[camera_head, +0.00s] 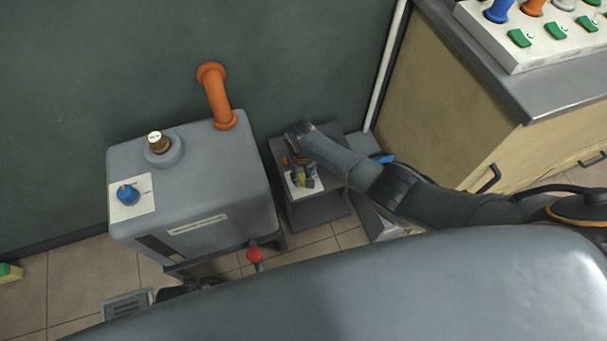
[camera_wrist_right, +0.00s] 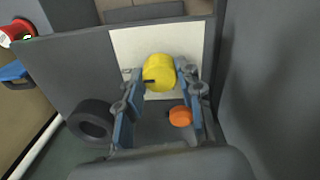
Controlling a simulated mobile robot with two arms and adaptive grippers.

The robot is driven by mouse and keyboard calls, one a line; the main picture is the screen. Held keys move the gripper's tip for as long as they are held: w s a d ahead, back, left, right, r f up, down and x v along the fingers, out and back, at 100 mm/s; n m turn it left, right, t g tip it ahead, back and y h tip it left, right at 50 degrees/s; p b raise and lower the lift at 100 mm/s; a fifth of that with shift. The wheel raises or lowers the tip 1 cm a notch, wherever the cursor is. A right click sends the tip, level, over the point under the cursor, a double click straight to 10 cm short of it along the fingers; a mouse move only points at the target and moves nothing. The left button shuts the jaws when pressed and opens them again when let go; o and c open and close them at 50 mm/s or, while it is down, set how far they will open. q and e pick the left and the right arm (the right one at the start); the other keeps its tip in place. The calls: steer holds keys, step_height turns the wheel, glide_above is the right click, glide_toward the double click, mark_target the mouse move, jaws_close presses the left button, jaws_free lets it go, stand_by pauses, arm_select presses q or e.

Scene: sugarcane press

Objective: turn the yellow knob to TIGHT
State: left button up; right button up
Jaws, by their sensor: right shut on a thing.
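The yellow knob (camera_wrist_right: 160,70) sits on a white plate (camera_wrist_right: 128,45) on the grey press unit. A small dark mark shows on the knob's lower left side. My right gripper (camera_wrist_right: 166,84) is shut on the knob, with one blue finger on each side. In the head view, my right gripper (camera_head: 304,180) reaches down from the right to the white plate and covers most of the knob. I cannot read any TIGHT label.
An orange round part (camera_wrist_right: 180,116) is close to my right finger. A grey tank (camera_head: 190,200) with a blue knob (camera_head: 128,195) and an orange pipe (camera_head: 215,95) stands to the left. A wooden cabinet (camera_head: 460,105) stands on the right. A red ball-topped lever (camera_head: 254,254) shows in front.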

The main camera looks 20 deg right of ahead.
mark_target(302, 178)
stand_by(0.4)
steer(key=o, duration=1.2)
steer(key=shift+c, duration=0.2)
step_height(302, 178, up, 12)
steer(key=shift+a, duration=0.25)
